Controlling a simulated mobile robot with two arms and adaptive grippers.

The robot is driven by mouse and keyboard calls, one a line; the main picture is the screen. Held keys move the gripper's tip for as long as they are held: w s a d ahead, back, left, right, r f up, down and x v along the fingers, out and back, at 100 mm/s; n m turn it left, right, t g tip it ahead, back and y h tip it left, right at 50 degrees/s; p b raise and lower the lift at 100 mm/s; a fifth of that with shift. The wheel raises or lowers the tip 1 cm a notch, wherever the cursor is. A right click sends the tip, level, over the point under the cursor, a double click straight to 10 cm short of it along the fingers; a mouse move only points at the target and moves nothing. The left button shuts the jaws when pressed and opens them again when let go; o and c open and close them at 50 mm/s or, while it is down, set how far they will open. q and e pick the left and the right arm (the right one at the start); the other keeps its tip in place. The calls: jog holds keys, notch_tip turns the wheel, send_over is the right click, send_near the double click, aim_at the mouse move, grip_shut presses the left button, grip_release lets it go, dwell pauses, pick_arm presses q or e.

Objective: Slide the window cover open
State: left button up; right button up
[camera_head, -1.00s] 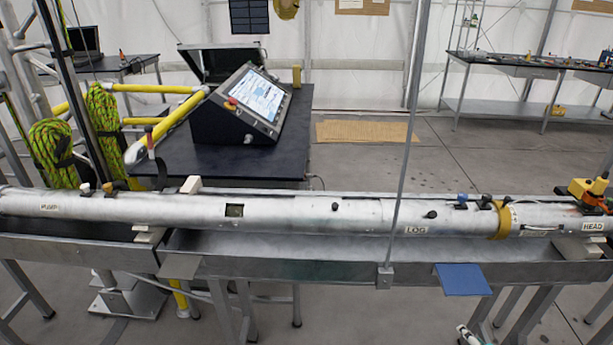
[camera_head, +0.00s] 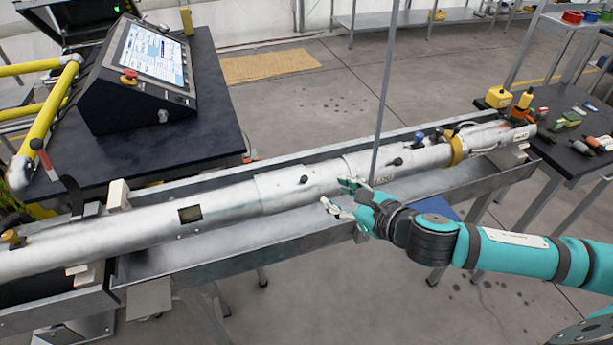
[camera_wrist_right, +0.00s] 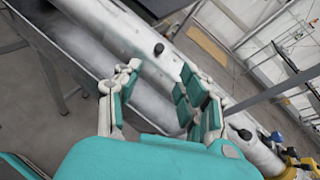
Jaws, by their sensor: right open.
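A long silvery tube (camera_head: 110,227) lies in a metal trough. A small dark rectangular window (camera_head: 190,214) shows in its near side. To the right, a smooth sleeve section with a small black knob (camera_head: 303,179) looks like the window cover; that knob seems to be the upper one in the right wrist view (camera_wrist_right: 159,48). My right gripper (camera_head: 338,194) is open and empty, at the tube's front side, right of that knob and apart from it. In the right wrist view its spread fingers (camera_wrist_right: 158,72) face the tube. My left gripper is out of view.
A second black knob (camera_head: 393,162) sits further right, near a thin upright rod (camera_head: 385,90) and a yellow collar (camera_head: 456,150). A control console (camera_head: 140,75) stands on a dark table behind. A side table with small tools (camera_head: 575,135) is at right.

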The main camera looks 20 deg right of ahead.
aim_at(305, 180)
jog(key=p+x, duration=0.1)
jog(key=x, duration=0.9)
jog(key=shift+w+a+p, duration=0.15)
jog(key=shift+p, duration=0.25)
jog(key=shift+w+a+f, duration=0.2)
jog(key=shift+w+a, duration=0.05)
jog(key=shift+w, duration=0.3)
jog(key=c, duration=0.7)
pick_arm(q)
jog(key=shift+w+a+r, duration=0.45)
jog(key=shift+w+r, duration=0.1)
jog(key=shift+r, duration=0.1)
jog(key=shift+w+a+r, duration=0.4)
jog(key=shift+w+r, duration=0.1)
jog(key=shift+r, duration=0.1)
pick_arm(e)
grip_shut()
